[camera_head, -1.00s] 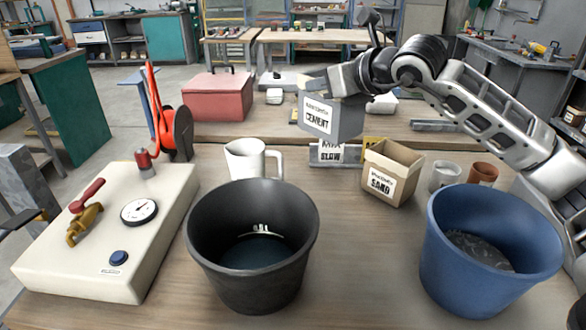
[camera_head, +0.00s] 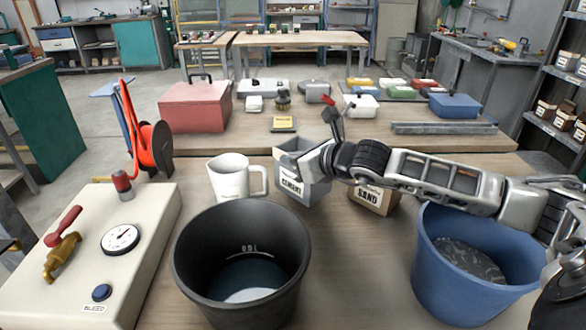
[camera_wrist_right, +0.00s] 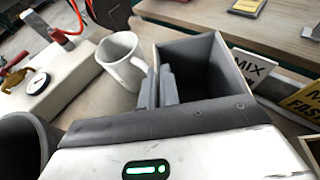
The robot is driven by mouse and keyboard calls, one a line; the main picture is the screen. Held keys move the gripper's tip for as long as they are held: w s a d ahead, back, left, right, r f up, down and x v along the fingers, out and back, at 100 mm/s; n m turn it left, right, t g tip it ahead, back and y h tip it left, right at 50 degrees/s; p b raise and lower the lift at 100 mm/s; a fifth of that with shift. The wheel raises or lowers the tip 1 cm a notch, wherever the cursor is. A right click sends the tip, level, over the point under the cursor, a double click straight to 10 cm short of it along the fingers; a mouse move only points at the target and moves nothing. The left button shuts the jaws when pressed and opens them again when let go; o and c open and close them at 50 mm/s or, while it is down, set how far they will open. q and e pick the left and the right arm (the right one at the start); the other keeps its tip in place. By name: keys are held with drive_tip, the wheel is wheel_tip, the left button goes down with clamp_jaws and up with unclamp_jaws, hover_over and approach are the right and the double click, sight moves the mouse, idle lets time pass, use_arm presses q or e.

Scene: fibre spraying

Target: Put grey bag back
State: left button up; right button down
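The grey bag (camera_head: 318,188), an open-topped box shape labelled CEMENT, stands upright between the white mug and the sand bag. It looks to be at table level; I cannot tell whether its base touches. My right gripper (camera_head: 312,158) is at its top, coming from the right. In the right wrist view the two fingers (camera_wrist_right: 160,86) are close together on the near left wall of the grey bag (camera_wrist_right: 205,72), pinching it. The bag's inside looks dark grey. My left gripper is not in view.
The white mug (camera_head: 229,180) is just left of the bag, the sand bag (camera_head: 369,198) just right, partly behind my arm. A black bucket (camera_head: 190,265) and a blue bucket (camera_head: 432,265) stand in front. A MIX sign (camera_wrist_right: 250,70) stands close behind the bag.

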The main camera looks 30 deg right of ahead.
sight(293, 197)
wheel_tip(293, 197, down, 3)
drive_tip(key=shift+r, duration=0.2)
drive_tip(key=shift+f, duration=0.25)
